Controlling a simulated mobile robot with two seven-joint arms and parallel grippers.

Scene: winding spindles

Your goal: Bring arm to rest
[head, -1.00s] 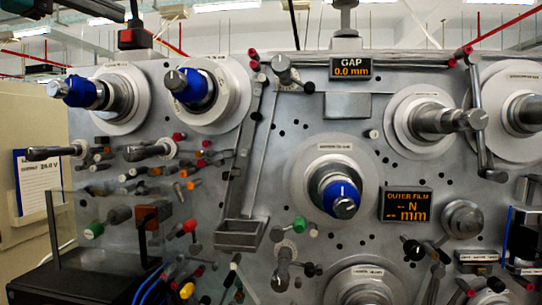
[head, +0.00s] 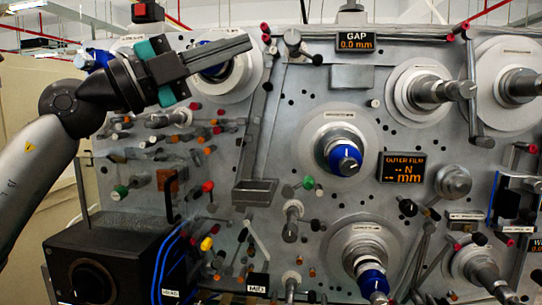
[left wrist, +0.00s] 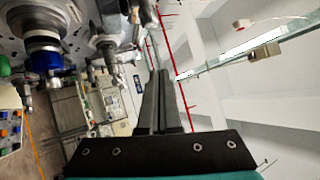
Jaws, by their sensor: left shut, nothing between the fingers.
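My left arm comes in from the left in the head view. The long grey fingers are shut together and hold nothing. They point right and slightly up. In the left wrist view the shut fingers (left wrist: 161,102) point up the picture, with spindles and the panel at the left and the white ceiling at the right. My right gripper is not in view.
Spindles with blue ends stick out of the panel, among them the middle one (head: 345,158) and a lower one (head: 372,282). The gap display (head: 355,42) reads 0.0 mm. A black box (head: 105,265) stands at the lower left. A beige wall (head: 30,90) is behind my arm.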

